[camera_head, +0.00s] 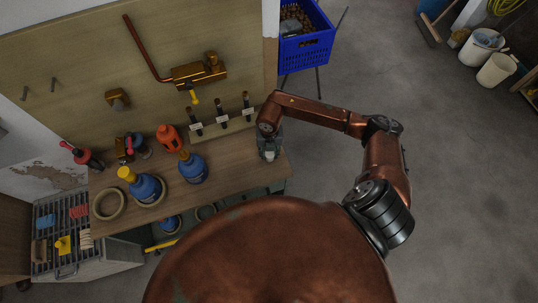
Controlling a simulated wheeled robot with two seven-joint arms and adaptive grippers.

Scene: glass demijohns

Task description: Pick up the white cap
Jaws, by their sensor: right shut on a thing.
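My right gripper (269,148) reaches in from the right and points down over the right end of the wooden bench (232,160). It is shut on a small pale thing, the white cap (270,155), which shows only as a light patch at the fingertips. The fingers hide much of it, and I cannot tell whether it touches the bench top. My left gripper is not in view.
Blue demijohns, one with a yellow top (147,188) and one with an orange top (193,168), stand left on the bench. An orange bottle (168,137) stands behind. Several taps line the back.

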